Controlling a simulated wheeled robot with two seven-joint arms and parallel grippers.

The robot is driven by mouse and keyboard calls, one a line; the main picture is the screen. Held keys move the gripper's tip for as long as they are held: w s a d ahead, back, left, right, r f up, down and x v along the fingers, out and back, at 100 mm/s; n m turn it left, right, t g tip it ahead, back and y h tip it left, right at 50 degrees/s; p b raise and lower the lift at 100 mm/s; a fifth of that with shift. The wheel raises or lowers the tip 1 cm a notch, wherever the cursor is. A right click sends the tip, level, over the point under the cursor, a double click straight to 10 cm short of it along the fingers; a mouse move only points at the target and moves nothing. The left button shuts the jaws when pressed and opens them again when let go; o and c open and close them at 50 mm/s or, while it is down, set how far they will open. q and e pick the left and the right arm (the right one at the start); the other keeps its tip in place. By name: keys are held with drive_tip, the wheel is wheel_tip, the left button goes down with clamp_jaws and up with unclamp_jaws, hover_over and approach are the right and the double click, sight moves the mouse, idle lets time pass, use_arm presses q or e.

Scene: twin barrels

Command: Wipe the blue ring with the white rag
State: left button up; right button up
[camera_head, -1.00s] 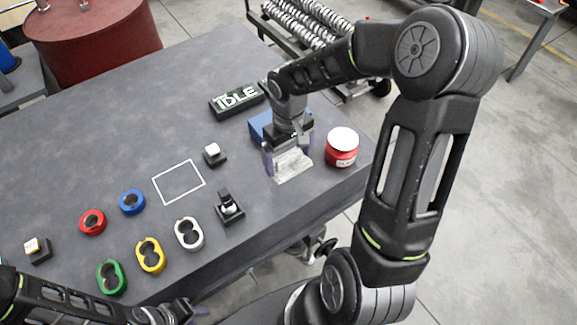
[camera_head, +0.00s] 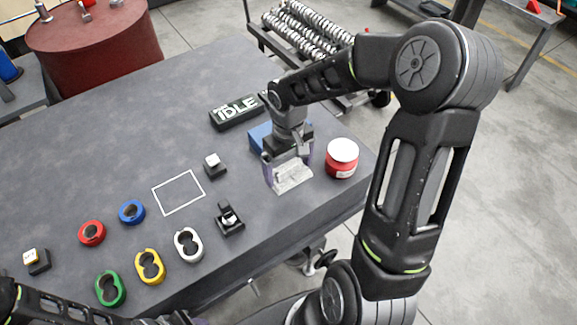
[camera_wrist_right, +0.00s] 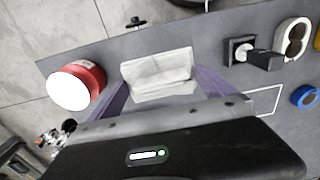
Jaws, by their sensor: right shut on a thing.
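The blue ring (camera_head: 131,212) lies on the grey table, right of a red ring, and shows at the right edge of the right wrist view (camera_wrist_right: 305,97). The white rag (camera_head: 292,178) is a pale folded block near the table's right end, far from the blue ring. My right gripper (camera_head: 287,168) is shut on the rag, with purple fingers at its two sides. The right wrist view shows the rag (camera_wrist_right: 157,72) between the fingers. Whether it touches the table is unclear. My left gripper (camera_head: 178,319) is mostly cut off at the bottom edge.
A red jar with a white lid (camera_head: 342,158) stands close right of the rag. A blue block (camera_head: 260,135) and an IDLE sign (camera_head: 237,111) are behind. A black switch (camera_head: 229,220) and a white outlined square (camera_head: 178,193) lie left. A red ring (camera_head: 92,233) neighbours the blue one.

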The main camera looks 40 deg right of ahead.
drive_tip(key=w+a+r, duration=0.6)
drive_tip(key=w+a, duration=0.4)
drive_tip(key=a, duration=0.2)
drive_tip(key=shift+w+a+r, duration=0.2)
drive_tip(key=shift+a+r, duration=0.05)
